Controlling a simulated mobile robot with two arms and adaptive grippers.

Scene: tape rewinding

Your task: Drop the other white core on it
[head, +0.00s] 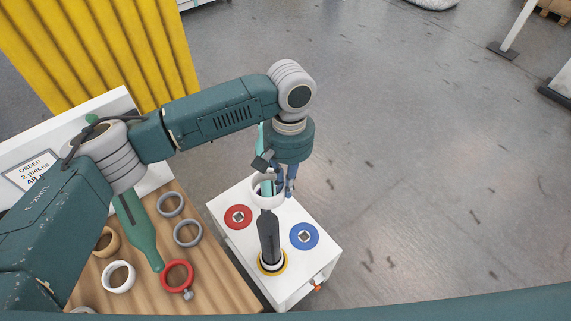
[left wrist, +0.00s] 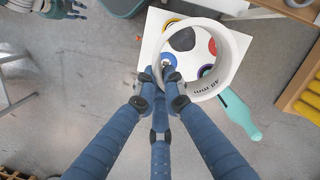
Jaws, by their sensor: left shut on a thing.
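My left gripper (head: 283,188) is shut on a white core (head: 256,195), a wide ring marked 48 mm in the left wrist view (left wrist: 236,62). It holds the ring in the air above a white box (head: 290,275). A dark upright spindle (head: 268,235) stands on the box on a yellow-rimmed base (head: 272,270). In the head view the ring is just above the spindle's top; whether it is centred over it is unclear. A white band shows at the spindle's foot. Another white ring (head: 118,277) lies on the wooden table. A part like my right gripper (left wrist: 62,9) shows in the left wrist view.
The box also bears a red disc (head: 238,217) and a blue disc (head: 304,236). Grey rings (head: 188,233), a red clamp ring (head: 177,275) and a tan ring (head: 107,241) lie on the table (head: 215,285). An order sign (head: 30,170) stands behind. Floor right of the box is clear.

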